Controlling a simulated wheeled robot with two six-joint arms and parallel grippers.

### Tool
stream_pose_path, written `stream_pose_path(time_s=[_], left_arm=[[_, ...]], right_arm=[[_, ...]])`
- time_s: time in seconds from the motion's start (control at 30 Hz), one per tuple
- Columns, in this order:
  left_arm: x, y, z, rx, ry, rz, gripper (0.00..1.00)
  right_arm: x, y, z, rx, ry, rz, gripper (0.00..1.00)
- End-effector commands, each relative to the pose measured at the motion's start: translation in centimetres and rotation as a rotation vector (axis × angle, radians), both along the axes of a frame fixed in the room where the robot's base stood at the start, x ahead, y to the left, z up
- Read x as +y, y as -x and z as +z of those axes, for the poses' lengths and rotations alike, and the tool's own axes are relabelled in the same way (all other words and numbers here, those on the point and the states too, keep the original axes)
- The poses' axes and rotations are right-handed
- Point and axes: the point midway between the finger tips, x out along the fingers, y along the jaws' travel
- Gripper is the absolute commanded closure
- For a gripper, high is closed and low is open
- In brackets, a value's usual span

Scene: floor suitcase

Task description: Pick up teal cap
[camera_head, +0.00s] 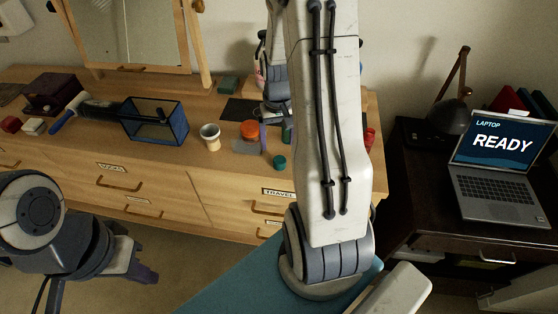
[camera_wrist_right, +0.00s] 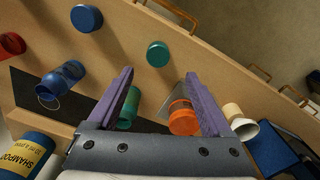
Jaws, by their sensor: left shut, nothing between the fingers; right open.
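The teal cap (camera_head: 279,162) lies near the front edge of the wooden dresser top, just left of my right forearm in the head view. It also shows as a round teal disc in the right wrist view (camera_wrist_right: 158,54), beyond the gap between my right fingertips and touching neither. My right gripper (camera_wrist_right: 159,76) is open, with purple fingers apart and nothing held. In the head view it is mostly hidden behind my own arm. My left gripper (camera_head: 144,273) is shut and empty, low at the left in front of the drawers.
Near the teal cap are a green bottle (camera_wrist_right: 128,108), an orange jar (camera_wrist_right: 184,120), a blue cap (camera_wrist_right: 87,18) and a cream cup (camera_head: 210,136). A blue-framed bin (camera_head: 155,120) stands further left. A laptop (camera_head: 495,185) sits on the dark desk at right.

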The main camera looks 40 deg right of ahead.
Motion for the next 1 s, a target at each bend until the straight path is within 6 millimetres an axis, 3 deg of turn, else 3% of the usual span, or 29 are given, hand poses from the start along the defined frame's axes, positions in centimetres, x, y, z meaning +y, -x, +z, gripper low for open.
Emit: stream_pose_path(time_s=[0.1,0.37,0.6,0.97,1.0], left_arm=[[0.0,0.0,0.2,0.0,0.0,0.0,1.0],[0.0,0.0,0.6,0.0,0.0,0.0,1.0],[0.0,0.0,1.4,0.0,0.0,0.0,1.0],[0.0,0.0,1.4,0.0,0.0,0.0,1.0],[0.0,0.0,1.4,0.0,0.0,0.0,1.0]], right_arm=[[0.1,0.1,-1.9,0.004,-0.002,0.002,0.16],[0.1,0.3,-3.9,0.004,-0.002,0.002,0.16],[-0.1,0.7,-7.3,0.004,-0.003,0.003,0.16],[-0.2,0.6,-8.2,-0.001,0.0,0.003,0.16],[-0.2,0.6,-8.2,-0.001,0.0,0.003,0.31]])
